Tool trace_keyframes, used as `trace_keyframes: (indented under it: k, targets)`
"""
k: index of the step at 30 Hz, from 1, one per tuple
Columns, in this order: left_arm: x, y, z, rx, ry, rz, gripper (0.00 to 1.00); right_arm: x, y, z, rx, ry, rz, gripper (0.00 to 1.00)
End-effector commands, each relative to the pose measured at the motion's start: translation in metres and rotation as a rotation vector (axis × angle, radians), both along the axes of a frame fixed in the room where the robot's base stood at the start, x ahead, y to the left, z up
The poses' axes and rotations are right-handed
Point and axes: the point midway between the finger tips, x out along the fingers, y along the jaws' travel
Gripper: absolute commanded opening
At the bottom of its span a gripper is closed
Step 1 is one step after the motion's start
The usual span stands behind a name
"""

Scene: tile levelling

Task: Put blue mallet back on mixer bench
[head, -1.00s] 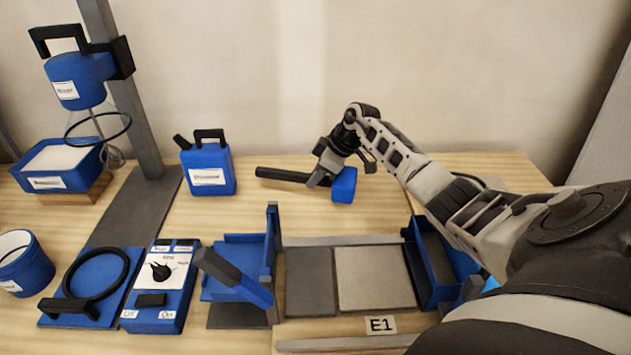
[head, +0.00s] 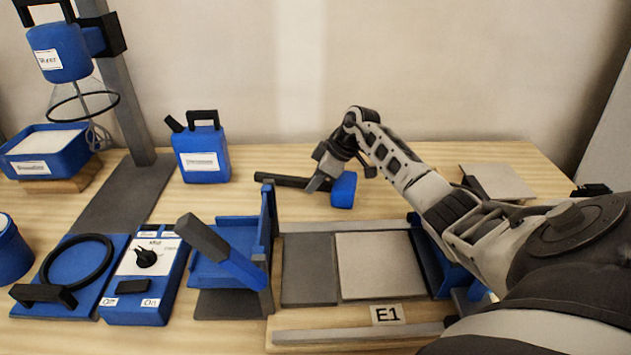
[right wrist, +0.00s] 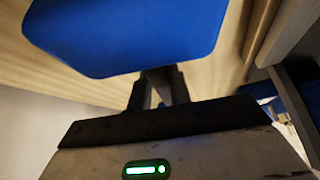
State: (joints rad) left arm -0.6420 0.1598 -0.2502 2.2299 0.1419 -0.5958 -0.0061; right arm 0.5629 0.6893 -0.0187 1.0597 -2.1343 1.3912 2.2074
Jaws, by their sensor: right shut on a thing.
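The blue mallet has a blue head (head: 343,190) and a dark handle (head: 281,181) pointing left in the head view. My right gripper (head: 322,180) is shut on its handle close to the head. The mallet is over the back middle of the bench; I cannot tell whether it touches the wood. In the right wrist view the blue head (right wrist: 130,35) fills the upper left, with the gripper (right wrist: 160,88) below it. The mixer (head: 60,52) hangs on a grey post at the left of the wooden bench (head: 250,215). My left gripper is not in view.
A blue jug (head: 203,153) stands left of the mallet. A blue tray of white material (head: 45,150), a switch box (head: 145,275) and a blue lever tool (head: 225,255) fill the left. Grey tiles (head: 380,265) lie in front by the E1 label (head: 387,315).

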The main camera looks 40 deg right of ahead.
Motion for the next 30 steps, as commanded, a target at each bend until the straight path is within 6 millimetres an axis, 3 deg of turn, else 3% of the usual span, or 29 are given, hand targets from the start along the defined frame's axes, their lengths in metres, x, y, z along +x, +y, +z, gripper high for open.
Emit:
trace_keyframes:
  k: [30]
  targets:
    - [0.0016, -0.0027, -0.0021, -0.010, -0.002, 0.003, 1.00, 0.0007, -0.0001, -0.0092, 0.001, -0.003, -0.001, 0.00]
